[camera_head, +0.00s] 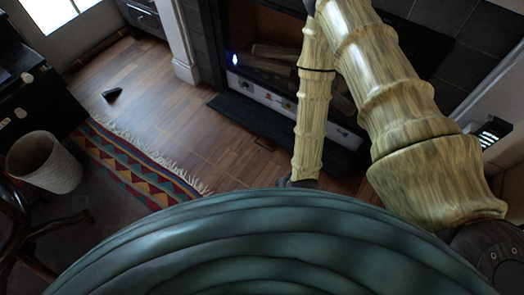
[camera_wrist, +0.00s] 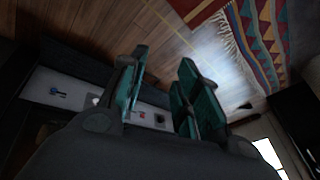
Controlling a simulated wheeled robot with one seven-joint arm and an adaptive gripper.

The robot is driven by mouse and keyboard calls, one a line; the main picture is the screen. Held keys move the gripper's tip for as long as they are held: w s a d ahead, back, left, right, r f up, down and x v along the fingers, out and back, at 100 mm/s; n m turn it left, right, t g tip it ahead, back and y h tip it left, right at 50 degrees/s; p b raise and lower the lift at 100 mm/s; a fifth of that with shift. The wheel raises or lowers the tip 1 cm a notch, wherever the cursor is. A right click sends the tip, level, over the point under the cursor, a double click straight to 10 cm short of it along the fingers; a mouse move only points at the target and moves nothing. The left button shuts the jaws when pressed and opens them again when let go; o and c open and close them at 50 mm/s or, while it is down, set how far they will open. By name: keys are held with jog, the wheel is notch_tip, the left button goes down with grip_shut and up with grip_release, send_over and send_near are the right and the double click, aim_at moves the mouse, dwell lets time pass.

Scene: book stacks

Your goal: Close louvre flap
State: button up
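I cannot clearly make out a louvre flap. A small slatted, bright-lined thing (camera_head: 492,131) at the right edge of the head view may be it, but it is too small to tell whether it is open. My gripper (camera_wrist: 163,92) shows in the wrist view with its two teal-padded fingers apart and nothing between them. Beyond the fingers is a pale panel (camera_wrist: 75,96) with small fittings, one of them blue. I cannot make out the gripper in the head view, where my yellow arm crosses the fireplace.
A fireplace with a pale front strip (camera_head: 262,95) and dark hearth slab (camera_head: 240,111) stands at the back. A patterned rug (camera_head: 135,165), a pale bin (camera_head: 45,162) and a small dark wedge (camera_head: 112,94) are at left. Wooden floor (camera_head: 165,105) between is mostly clear.

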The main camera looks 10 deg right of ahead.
jog(key=w+a+f+m+t+h+b, duration=0.1)
jog(key=w+a+f+m+t+b, duration=0.2)
jog(key=w+f+b, duration=0.55)
jog(key=w+a+f+m+t+h+b, duration=0.1)
jog(key=w+f+m+t+b, duration=0.35)
jog(key=w+f+b, duration=0.45)
jog(key=w+a+f+m+t+h+b, duration=0.1)
jog(key=w+a+f+m+t+b, duration=0.15)
jog(key=w+f+m+b, duration=0.55)
jog(key=w+d+f+m+t+h+b, duration=0.1)
jog(key=w+f+b, duration=0.1)
jog(key=f+b, duration=0.1)
jog(key=w+d+f+m+h+b, duration=0.1)
jog(key=w+f+h+b, duration=0.1)
jog(key=w+f+b, duration=0.1)
jog(key=w+d+f+m+t+h+b, duration=0.1)
jog(key=w+f+h+b, duration=0.1)
jog(key=f+b, duration=0.2)
jog(key=shift+w+d+f+t+b, duration=0.2)
jog(key=shift+t+b, duration=0.1)
jog(key=shift+b, duration=0.55)
jog(key=b+x, duration=0.3)
jog(key=x, duration=0.2)
jog(key=shift+w+d+f, duration=0.15)
jog(key=shift+w, duration=0.15)
jog(key=shift+b+x, duration=0.5)
jog(key=shift+x, duration=0.4)
grip_shut()
